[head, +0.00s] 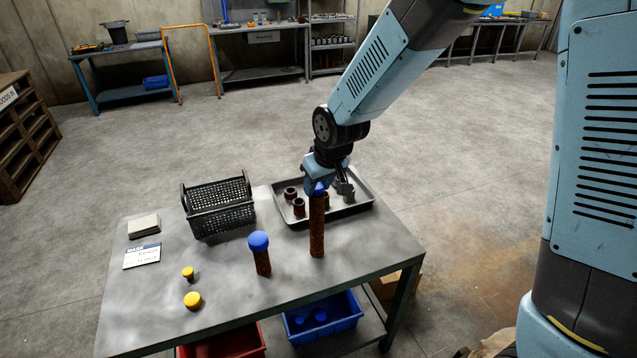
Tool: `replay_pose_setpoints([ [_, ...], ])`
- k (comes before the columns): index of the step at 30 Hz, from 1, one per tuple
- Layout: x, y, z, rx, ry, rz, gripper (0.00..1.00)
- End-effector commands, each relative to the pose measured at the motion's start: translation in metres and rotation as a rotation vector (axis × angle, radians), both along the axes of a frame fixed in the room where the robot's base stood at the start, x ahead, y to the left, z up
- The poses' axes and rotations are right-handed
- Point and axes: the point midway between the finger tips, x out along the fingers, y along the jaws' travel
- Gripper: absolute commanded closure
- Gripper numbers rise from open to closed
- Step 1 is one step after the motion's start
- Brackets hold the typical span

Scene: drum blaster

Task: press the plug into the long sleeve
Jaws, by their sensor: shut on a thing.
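The long sleeve (317,228) is a tall, rust-brown tube standing upright on the grey table, right of its middle. A blue plug (319,188) is at its top end. My gripper (320,186) is over the sleeve's top, pointing down, and is shut on the blue plug. The fingers partly hide the plug. I cannot tell how deep it sits in the sleeve. A shorter rusty sleeve (263,263) stands to the left with a wide blue cap (258,240) on top.
A grey tray (362,207) with several short pipe pieces lies behind the long sleeve. A black basket (217,205) stands at the back left. Two yellow plugs (192,300) and a paper card (142,256) are at the left. The table's front right is clear.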

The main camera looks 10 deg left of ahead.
Motion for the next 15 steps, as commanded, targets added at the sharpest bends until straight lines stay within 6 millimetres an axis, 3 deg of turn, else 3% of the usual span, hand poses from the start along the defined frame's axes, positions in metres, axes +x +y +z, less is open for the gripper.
replay_pose_setpoints([
  [12, -0.0005, -0.0004, -0.0026, -0.001, 0.001, 0.0, 0.9],
  [13, -0.0005, -0.0005, -0.0028, -0.002, 0.002, 0.0, 0.61],
  [15, -0.0007, -0.0005, -0.0029, -0.002, 0.002, 0.0, 0.54],
])
